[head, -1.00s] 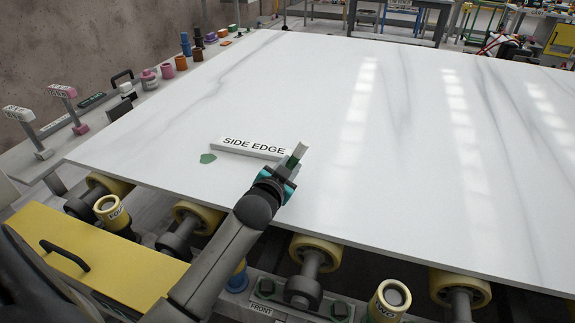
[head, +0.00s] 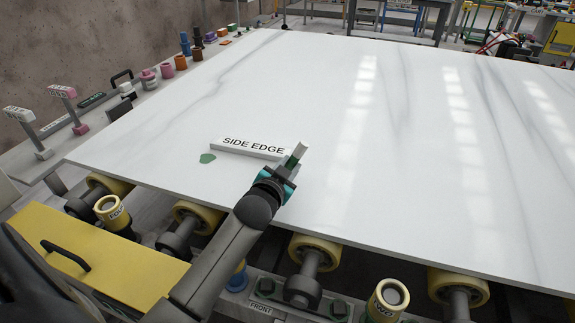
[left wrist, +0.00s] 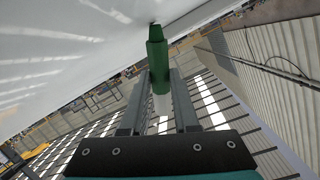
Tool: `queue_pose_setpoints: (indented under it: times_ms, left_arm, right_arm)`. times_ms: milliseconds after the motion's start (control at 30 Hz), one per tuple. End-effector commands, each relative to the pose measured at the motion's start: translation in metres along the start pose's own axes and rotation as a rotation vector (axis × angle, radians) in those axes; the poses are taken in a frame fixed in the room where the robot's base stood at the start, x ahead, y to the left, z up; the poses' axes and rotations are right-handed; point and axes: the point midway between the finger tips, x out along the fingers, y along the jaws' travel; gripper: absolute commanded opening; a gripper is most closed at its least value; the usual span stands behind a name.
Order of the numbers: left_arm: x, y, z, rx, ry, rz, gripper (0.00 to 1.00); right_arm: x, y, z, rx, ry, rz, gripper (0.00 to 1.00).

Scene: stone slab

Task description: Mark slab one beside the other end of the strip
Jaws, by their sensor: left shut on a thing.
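The white strip (head: 222,148) lettered SIDE EDGE lies on the white marbled slab (head: 420,160) near its front left part. A green mark (head: 207,158) is on the slab beside the strip's left end. My left gripper (head: 291,164) is beside the strip's right end, shut on a green marker (left wrist: 158,55). In the left wrist view the marker stands between the fingers, its dark tip at the slab surface; I cannot tell whether it touches. The gripper hides the slab under the tip in the head view. My right gripper is not in view.
Yellow rollers (head: 318,252) carry the slab along its front edge. A yellow panel (head: 95,262) with a dark handle is at the lower left. Pink and grey label stands (head: 63,93) and several coloured pots (head: 167,71) line the left side. The slab's right part is bare.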

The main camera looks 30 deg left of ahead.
Motion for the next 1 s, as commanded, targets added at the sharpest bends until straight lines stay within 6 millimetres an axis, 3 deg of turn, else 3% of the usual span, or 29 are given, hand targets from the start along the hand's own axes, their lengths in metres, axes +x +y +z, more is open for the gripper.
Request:
queue_pose_setpoints:
  times_ms: [133, 1000]
  left_arm:
    - [0.0009, 0.0035, 0.0064, -0.002, -0.006, 0.003, 0.00]
    - [0.0034, 0.0082, 0.0026, -0.004, -0.009, 0.006, 0.00]
  right_arm:
    - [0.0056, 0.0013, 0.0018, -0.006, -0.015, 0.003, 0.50]
    - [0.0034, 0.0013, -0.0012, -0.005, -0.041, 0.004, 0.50]
